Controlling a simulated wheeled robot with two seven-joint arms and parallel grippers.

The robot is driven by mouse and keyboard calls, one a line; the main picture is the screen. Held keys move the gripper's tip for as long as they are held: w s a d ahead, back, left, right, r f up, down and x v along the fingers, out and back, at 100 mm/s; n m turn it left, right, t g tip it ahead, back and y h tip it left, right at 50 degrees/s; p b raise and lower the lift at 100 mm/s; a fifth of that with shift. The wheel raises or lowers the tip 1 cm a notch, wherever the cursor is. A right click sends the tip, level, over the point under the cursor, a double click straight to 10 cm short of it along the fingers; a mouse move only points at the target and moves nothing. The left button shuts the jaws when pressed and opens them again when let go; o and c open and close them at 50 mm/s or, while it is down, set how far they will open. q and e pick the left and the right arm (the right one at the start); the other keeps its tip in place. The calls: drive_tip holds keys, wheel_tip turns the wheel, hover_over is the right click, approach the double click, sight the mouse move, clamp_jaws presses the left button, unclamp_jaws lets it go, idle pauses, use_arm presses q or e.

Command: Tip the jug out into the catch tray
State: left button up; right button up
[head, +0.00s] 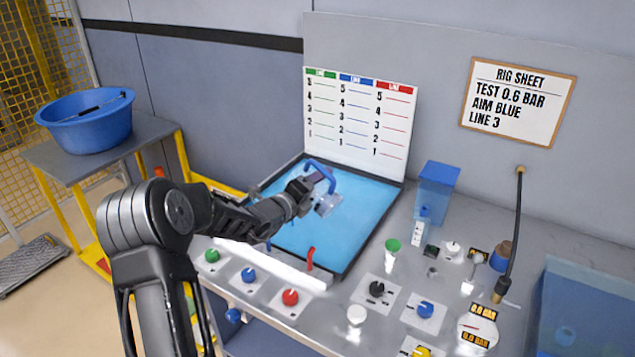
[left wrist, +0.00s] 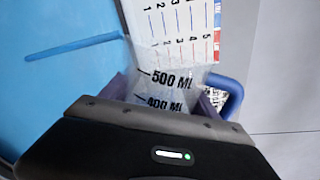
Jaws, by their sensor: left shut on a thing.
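My left gripper (head: 316,187) is shut on the clear jug (head: 328,205) and holds it over the far part of the blue catch tray (head: 365,225). The jug looks tilted, with its blue handle (head: 320,167) toward the back. In the left wrist view the jug (left wrist: 168,88) shows black 500 ML and 400 ML marks between my fingers, with the blue handle (left wrist: 235,95) at the right. I cannot tell whether liquid is in it or coming out. My right gripper is not in view.
A marked white board (head: 358,120) stands behind the tray. Green, blue and red knobs (head: 290,297) line the bench front. A blue box (head: 437,185), dials and a dark hose (head: 515,235) stand to the right. A blue tub (head: 88,125) is on the left side table.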

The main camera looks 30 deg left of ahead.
use_arm(q)
drive_tip(key=shift+r+p, duration=0.15)
drive_tip(key=shift+p, duration=0.15)
drive_tip(key=shift+r+n, duration=0.15)
drive_tip(key=shift+n, duration=0.15)
idle(0.8)
drive_tip(key=shift+a+r+n+p, duration=0.2)
drive_tip(key=shift+r+n+p, duration=0.15)
drive_tip(key=shift+p, duration=0.4)
drive_tip(key=shift+a+r+n+h, duration=0.15)
drive_tip(key=shift+n+h, duration=0.15)
drive_tip(key=shift+n, duration=0.25)
drive_tip(key=shift+a+r+n, duration=0.3)
drive_tip(key=shift+r+n, duration=0.15)
drive_tip(key=shift+n, duration=0.25)
idle(0.4)
idle(1.9)
